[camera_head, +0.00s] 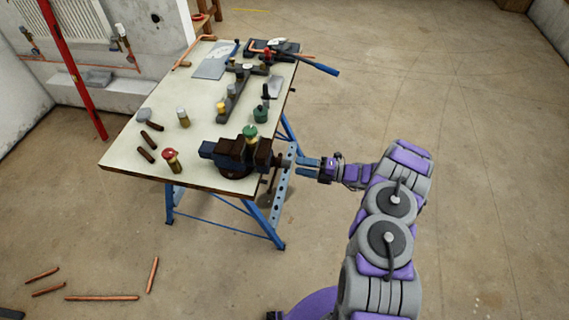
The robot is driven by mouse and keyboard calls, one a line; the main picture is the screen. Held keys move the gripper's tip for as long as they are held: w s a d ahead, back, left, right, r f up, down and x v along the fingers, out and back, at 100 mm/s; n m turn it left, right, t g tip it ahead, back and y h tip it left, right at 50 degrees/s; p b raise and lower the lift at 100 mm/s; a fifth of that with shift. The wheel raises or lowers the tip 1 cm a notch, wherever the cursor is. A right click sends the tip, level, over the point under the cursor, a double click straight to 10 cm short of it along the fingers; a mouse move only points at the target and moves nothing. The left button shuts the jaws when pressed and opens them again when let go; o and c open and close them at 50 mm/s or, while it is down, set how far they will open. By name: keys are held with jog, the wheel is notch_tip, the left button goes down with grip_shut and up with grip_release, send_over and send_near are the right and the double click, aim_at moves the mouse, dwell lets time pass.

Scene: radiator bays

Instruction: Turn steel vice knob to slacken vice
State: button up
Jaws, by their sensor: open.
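The vice (228,157) is blue and dark brown and sits at the near right corner of the workbench (140,178). A green-topped, brass-coloured part (250,134) stands upright at its jaws. The vice's knob end (283,161) sticks out to the right past the bench edge; it is small and dark, and its bar is hard to make out. My gripper (298,167) is open, with its blue fingers pointing left at the knob end. I cannot tell whether the fingers touch the knob or stand just apart from it. My purple and grey arm comes in from the lower right.
On the bench lie a hammer (149,117), short copper pieces, valves, a dark manifold (235,92) and a blue-handled tool (314,63) overhanging the back right edge. Copper pipes (102,297) lie on the floor at lower left. A red post (73,68) stands left. Floor at right is clear.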

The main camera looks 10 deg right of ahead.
aim_at(281, 163)
jog(key=shift+b+x, duration=0.8)
jog(key=shift+x, duration=1.5)
jog(key=shift+s+r, duration=0.1)
jog(key=shift+a, duration=0.1)
grip_shut()
